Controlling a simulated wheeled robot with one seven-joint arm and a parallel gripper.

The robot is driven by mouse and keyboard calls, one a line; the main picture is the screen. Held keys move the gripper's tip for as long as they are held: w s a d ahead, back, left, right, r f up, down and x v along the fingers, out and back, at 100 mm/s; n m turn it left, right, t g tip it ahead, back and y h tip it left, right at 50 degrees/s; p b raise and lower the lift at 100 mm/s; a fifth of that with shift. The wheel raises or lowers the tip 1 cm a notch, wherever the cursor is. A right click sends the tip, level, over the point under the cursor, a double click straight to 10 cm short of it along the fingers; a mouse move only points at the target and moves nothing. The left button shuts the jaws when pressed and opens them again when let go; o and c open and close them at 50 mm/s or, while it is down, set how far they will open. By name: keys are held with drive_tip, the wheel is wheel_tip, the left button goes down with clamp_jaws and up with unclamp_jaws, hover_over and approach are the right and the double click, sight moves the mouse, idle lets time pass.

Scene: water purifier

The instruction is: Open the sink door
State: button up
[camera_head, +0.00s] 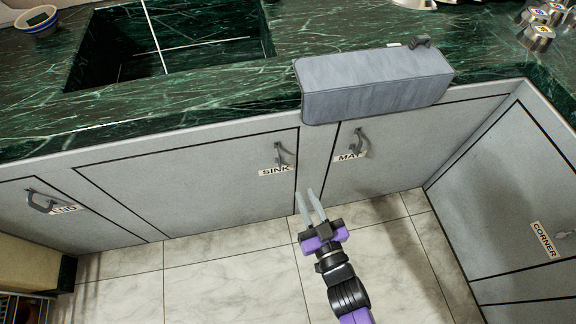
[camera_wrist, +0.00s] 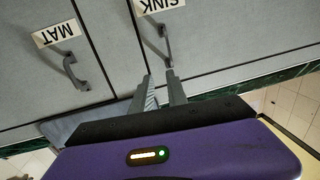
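The sink door (camera_head: 190,185) is a grey cabinet panel that looks shut, with a "SINK" label (camera_head: 275,171) near its upper right corner. Its grey bar handle (camera_head: 281,155) stands beside the label. My gripper (camera_head: 309,191) is in front of the cabinets, below and right of that handle, with its two thin fingers parted and nothing between them. In the wrist view the sink handle (camera_wrist: 162,45) lies just beyond the fingertips (camera_wrist: 160,73). No grip on the handle shows, and contact cannot be told.
The mat door (camera_head: 400,150) with its handle (camera_head: 359,143) is close on the right. A corner door (camera_head: 515,200) stands at far right, an end door (camera_head: 60,210) at left. The tiled floor (camera_head: 230,270) is clear.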

drive_tip(key=y+b, duration=0.1)
approach(281, 167)
drive_tip(key=w+a+r, duration=0.1)
drive_tip(key=w+r, duration=0.1)
drive_tip(key=w, duration=0.1)
drive_tip(key=shift+n, duration=0.4)
drive_tip(key=x, duration=0.2)
drive_tip(key=b+x, duration=0.1)
drive_tip(key=x, duration=0.2)
drive_tip(key=b+x, duration=0.1)
drive_tip(key=x, duration=0.1)
drive_tip(key=shift+w+a+r, duration=0.1)
drive_tip(key=shift+a+r, duration=0.2)
drive_tip(key=shift+c, duration=0.5)
clamp_jaws()
